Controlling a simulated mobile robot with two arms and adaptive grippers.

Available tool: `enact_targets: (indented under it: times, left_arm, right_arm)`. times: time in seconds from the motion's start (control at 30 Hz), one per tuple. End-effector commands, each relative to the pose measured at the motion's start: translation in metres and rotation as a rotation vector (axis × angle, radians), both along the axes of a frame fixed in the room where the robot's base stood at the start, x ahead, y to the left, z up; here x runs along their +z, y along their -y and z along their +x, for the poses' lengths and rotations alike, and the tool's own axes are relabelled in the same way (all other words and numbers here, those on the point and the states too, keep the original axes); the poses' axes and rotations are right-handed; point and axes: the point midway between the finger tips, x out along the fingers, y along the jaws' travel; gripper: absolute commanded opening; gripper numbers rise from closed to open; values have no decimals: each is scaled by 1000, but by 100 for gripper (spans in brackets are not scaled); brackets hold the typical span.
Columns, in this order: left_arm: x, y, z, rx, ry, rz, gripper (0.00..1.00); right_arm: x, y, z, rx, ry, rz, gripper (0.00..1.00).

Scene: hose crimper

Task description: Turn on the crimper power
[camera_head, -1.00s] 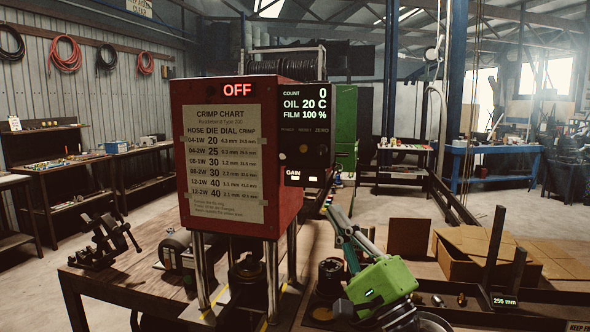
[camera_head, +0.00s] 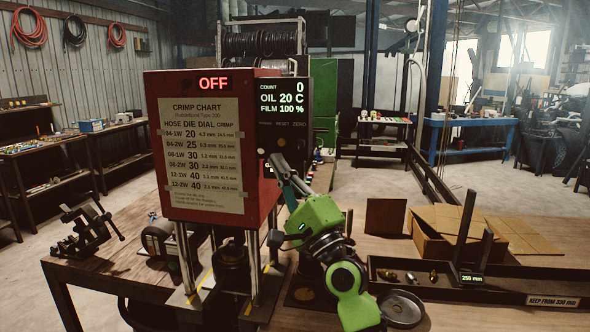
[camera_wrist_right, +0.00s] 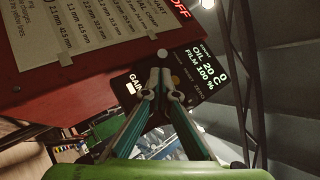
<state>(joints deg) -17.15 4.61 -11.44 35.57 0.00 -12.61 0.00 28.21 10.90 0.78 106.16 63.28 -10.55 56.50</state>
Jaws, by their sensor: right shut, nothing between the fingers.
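The crimper (camera_head: 208,215) is a red box on metal posts over the bench, with a crimp chart on its front. Its red display (camera_head: 213,83) reads OFF. The black control panel (camera_head: 284,105) on its right side shows COUNT 0, OIL 20 C and FILM 100 %. My right gripper (camera_head: 277,160) is shut and empty, its fingertips in front of the lower panel. In the right wrist view the closed fingertips (camera_wrist_right: 159,76) cover part of the panel, just below a pale round button (camera_wrist_right: 163,54). Whether they touch is unclear. My left gripper is out of view.
A small vise (camera_head: 85,232) stands at the bench's left. A cardboard box (camera_head: 445,240), a dark tray (camera_head: 425,272) with small fittings, and a round dish (camera_head: 401,308) lie to the right of my right arm. Hose reels (camera_head: 262,42) stand behind the crimper.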

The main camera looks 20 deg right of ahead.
Motion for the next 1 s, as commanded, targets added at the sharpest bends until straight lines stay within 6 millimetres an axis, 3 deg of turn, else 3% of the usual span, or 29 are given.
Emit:
enact_targets:
  times: [0.2, 1.0]
  left_arm:
    - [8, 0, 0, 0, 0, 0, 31]
    - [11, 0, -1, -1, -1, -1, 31]
  right_arm:
    - [7, -10, 4, 0, 1, 0, 0]
    - [9, -11, 2, 0, 0, 0, 0]
